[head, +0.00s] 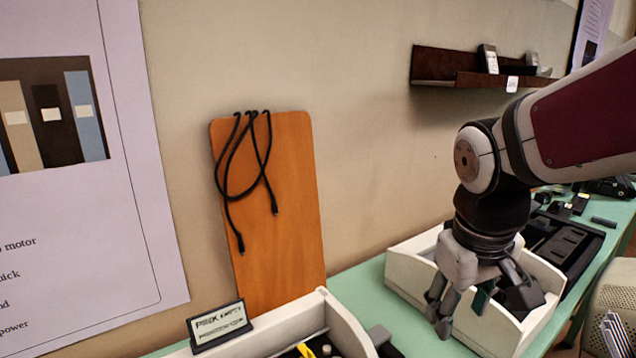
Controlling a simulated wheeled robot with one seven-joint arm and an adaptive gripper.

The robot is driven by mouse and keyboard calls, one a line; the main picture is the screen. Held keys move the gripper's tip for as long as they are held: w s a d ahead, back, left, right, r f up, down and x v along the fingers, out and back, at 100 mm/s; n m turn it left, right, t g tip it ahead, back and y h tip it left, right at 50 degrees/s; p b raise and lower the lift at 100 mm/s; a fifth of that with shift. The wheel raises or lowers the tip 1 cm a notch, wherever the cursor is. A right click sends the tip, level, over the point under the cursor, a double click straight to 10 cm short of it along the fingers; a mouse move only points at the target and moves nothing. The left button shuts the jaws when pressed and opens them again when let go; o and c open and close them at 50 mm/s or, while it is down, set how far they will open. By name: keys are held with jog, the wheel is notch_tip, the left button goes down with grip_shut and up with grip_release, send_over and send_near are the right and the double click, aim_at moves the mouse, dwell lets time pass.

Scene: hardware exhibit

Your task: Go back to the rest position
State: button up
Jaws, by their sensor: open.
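My gripper (462,304) hangs from my arm on the right side of the head view, fingers pointing down. It is over the front left part of a white open bin (408,284) on the green table. The fingers look spread. A dark green piece shows close beside the fingers, and I cannot tell whether it touches them. The gripper hides part of the bin and its dark contents.
Another white bin (345,322) with small parts stands at the bottom, beside a small sign (219,325). An orange board (283,210) with black cables leans on the wall. A dark shelf (440,66) is at upper right. Dark items crowd the green table (375,300) beyond the bin.

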jog(key=s+r+m+t+y, duration=0.1)
jog(key=s+r+m+t, duration=0.1)
jog(key=s, duration=1.1)
jog(key=shift+a+m, duration=0.2)
jog(key=shift+m, duration=0.2)
dwell(0.3)
jog(key=shift+a, duration=0.4)
jog(key=shift+a, duration=0.1)
